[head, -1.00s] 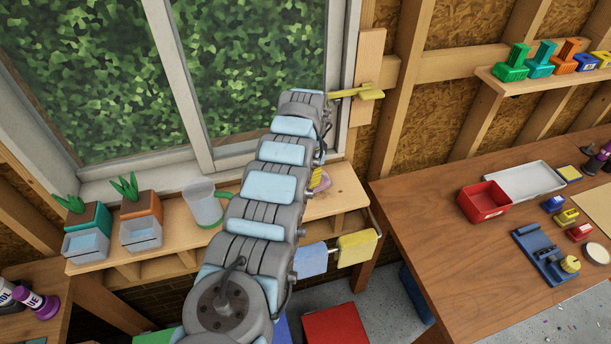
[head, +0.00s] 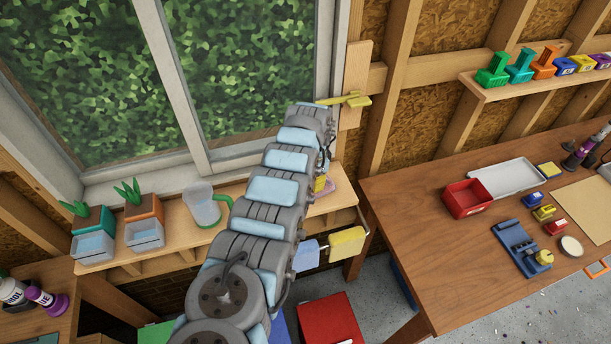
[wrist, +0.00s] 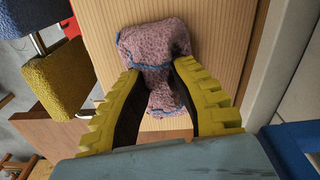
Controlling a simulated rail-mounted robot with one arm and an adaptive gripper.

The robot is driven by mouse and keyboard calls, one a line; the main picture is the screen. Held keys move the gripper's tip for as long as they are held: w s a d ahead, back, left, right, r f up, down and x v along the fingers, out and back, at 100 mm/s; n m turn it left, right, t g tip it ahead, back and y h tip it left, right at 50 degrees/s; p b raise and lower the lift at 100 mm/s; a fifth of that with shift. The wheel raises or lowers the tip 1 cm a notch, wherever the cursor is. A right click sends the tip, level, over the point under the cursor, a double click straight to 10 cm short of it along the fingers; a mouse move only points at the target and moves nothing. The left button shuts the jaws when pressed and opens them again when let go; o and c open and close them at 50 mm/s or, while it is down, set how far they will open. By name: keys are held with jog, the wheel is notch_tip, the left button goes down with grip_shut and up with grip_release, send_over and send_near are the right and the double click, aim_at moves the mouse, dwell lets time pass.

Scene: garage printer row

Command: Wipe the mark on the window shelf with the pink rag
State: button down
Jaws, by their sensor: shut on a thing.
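The pink rag (wrist: 153,45) is a bunched, speckled cloth with blue edging. My gripper (wrist: 158,82) has its yellow ridged fingers closed on the rag's near part. The rag is over the pale wood window shelf (wrist: 222,40); whether it presses on the wood is hard to tell. In the head view the window shelf (head: 344,196) runs below the window, and a bit of the rag (head: 326,189) shows beside my arm near the shelf's right end. My arm hides part of the shelf. I see no mark on the visible wood.
A clear jug with a green handle (head: 203,207) and two potted plants stand on the shelf's left part. A yellow cloth (head: 347,242) and a blue cloth (head: 307,256) hang on a rail below. A yellow window handle (head: 356,100) is above. A workbench (head: 420,213) stands right.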

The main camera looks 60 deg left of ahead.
aim_at(313, 197)
jog(key=shift+d+r, duration=0.15)
jog(key=shift+r, duration=0.05)
jog(key=shift+s+p, duration=0.4)
jog(key=shift+p, duration=0.5)
jog(key=shift+s+p, duration=0.15)
jog(key=shift+p, duration=0.4)
jog(key=shift+s+d+p, duration=0.2)
jog(key=shift+d+p, duration=0.05)
jog(key=shift+p, duration=1)
jog(key=shift+d+r+p, duration=0.1)
jog(key=shift+d+p, duration=0.15)
jog(key=shift+p, duration=0.5)
jog(key=d+p, duration=0.1)
jog(key=p, duration=0.1)
jog(key=d+p, duration=0.1)
jog(key=p, duration=0.1)
jog(key=shift+s, duration=0.35)
jog(key=shift+d+p, duration=0.45)
jog(key=shift+p, duration=0.3)
jog(key=shift+d+f, duration=0.25)
jog(key=shift+f, duration=0.1)
jog(key=shift+a+f, duration=0.1)
jog(key=shift+f, duration=0.1)
